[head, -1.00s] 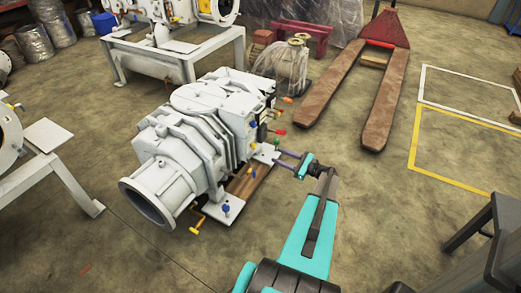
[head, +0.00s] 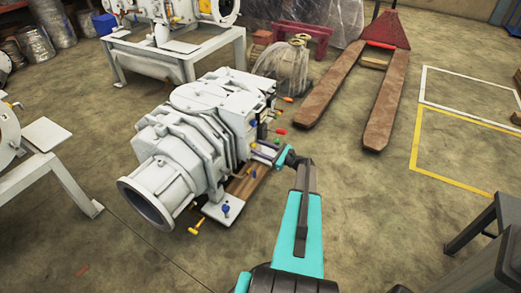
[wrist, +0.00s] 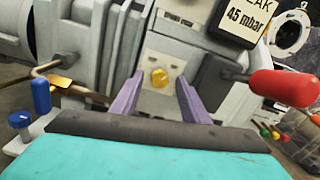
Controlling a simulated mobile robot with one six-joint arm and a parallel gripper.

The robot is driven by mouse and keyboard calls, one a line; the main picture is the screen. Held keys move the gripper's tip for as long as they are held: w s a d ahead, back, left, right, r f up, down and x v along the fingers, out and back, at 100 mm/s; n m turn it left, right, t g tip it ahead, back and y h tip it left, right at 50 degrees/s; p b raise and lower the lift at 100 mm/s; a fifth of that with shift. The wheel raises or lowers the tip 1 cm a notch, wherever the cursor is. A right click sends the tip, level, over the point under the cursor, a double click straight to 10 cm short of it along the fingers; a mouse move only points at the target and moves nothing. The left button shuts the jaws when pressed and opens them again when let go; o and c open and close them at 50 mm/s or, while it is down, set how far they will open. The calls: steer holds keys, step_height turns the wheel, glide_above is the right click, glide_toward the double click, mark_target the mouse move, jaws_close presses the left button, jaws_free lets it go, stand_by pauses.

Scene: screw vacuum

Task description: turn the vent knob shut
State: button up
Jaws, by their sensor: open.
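The white screw vacuum pump (head: 190,135) stands on the floor in the head view. In the wrist view a small round yellow knob (wrist: 159,77) sits on a pale plate on the machine's side; I take it for the vent knob, though no label on it is readable. My gripper (wrist: 160,84) is open, its two purple fingers either side of the knob in the picture. Whether they touch it cannot be told. In the head view my gripper (head: 264,149) is at the pump's right side, and the knob cannot be made out there.
In the wrist view a red handle (wrist: 284,87) juts out at right, near a "45 mbar" sign (wrist: 248,18). A blue-ended lever (wrist: 41,95) and a blue knob (wrist: 20,120) are at left.

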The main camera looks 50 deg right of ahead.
jaws_close()
steer(key=shift+n, duration=0.3)
steer(key=shift+a+f+n+b, duration=0.1)
steer(key=shift+n+b, duration=2.85)
steer(key=shift+n, duration=0.9)
steer(key=shift+a+f+n+b, duration=0.1)
steer(key=shift+n+b, duration=2.8)
steer(key=shift+n, duration=0.95)
steer(key=shift+d+r, duration=0.1)
